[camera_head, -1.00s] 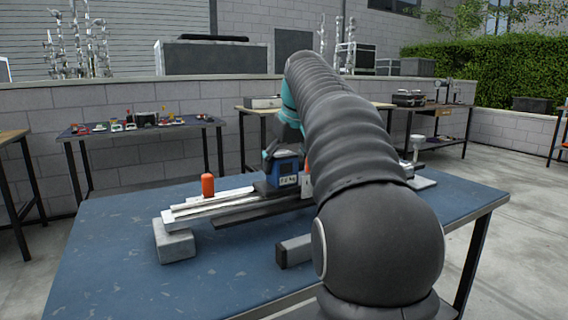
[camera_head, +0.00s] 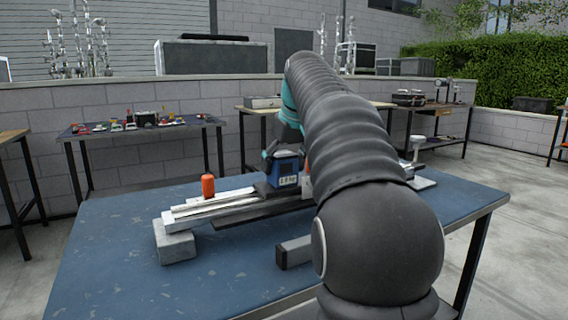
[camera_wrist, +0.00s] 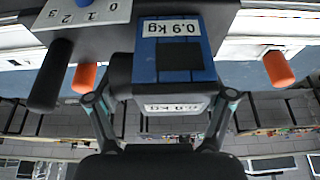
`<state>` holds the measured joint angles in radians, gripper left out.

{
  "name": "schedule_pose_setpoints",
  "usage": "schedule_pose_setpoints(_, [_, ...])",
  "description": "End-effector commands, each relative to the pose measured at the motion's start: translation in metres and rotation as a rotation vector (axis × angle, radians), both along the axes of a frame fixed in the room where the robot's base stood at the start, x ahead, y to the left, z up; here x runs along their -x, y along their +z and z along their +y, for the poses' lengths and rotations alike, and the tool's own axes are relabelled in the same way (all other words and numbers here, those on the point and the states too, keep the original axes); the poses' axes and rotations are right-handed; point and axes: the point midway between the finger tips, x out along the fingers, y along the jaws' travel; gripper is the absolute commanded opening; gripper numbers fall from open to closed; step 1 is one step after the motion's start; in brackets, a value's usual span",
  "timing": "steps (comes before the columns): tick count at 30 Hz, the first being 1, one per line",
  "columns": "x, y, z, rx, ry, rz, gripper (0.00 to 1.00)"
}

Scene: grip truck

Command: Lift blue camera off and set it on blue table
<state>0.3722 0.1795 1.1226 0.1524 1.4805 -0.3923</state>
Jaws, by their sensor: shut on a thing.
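The blue camera (camera_head: 285,171) is a boxy blue and dark block with a white weight label. It sits at the dark carriage on the pale rail assembly (camera_head: 185,217), above the blue table (camera_head: 110,255). In the wrist view the blue camera (camera_wrist: 147,57) shows close up, its label upside down and reading 0.9 kg. My gripper (camera_wrist: 160,98) is shut on it, one finger on each side. In the head view my gripper (camera_head: 270,152) is partly hidden behind my arm. I cannot tell whether the camera's underside touches the carriage.
An orange cylinder (camera_head: 208,186) stands by the rail. A grey block (camera_head: 176,247) supports the rail's left end. A dark-ended bar (camera_head: 294,252) lies in front. The wrist view shows a numbered plate (camera_wrist: 95,12) and black handle (camera_wrist: 50,75) beside the camera. The table's front left is clear.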

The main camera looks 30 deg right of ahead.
Motion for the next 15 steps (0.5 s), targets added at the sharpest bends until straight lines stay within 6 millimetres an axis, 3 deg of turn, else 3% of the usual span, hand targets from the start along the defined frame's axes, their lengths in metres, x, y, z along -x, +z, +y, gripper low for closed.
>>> schedule_pose_setpoints(15, [0.0006, 0.0127, 0.0003, 0.002, 0.000, -0.006, 0.55])
